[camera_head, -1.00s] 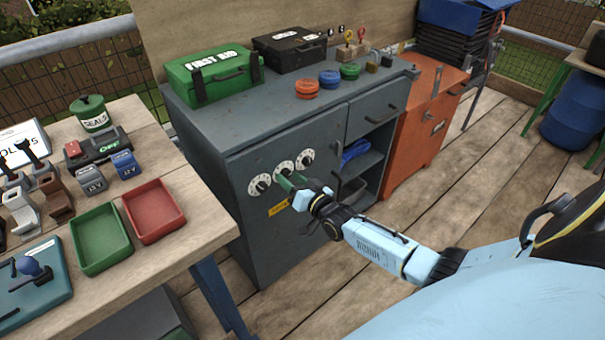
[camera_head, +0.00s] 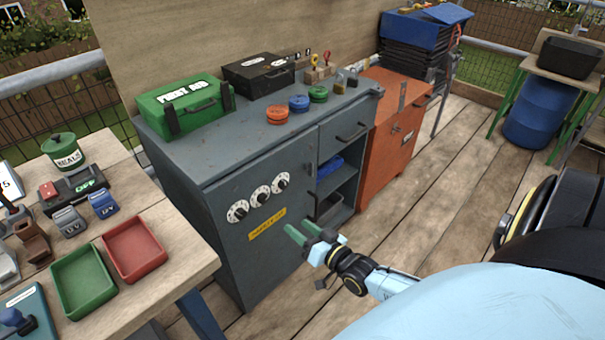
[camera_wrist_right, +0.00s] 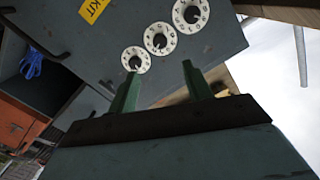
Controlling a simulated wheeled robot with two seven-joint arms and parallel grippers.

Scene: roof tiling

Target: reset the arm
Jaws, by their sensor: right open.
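My right gripper (camera_head: 305,238) has green fingers and hangs in front of the grey cabinet (camera_head: 229,292), low and right of its yellow label. Its fingers stand apart with nothing between them; they also show in the right wrist view (camera_wrist_right: 160,88). The right arm comes in from the lower right. Three white dials (camera_head: 260,196) sit on the cabinet door, up and left of the gripper and apart from it. The dials also show in the right wrist view (camera_wrist_right: 156,39). My left gripper is in no view.
A first aid case (camera_head: 186,104), a black case (camera_head: 258,73) and several coloured discs stand on the cabinet top. An orange cabinet (camera_head: 385,158) stands to its right. A wooden table with a green tray (camera_head: 84,283) and a red tray (camera_head: 134,249) is at left.

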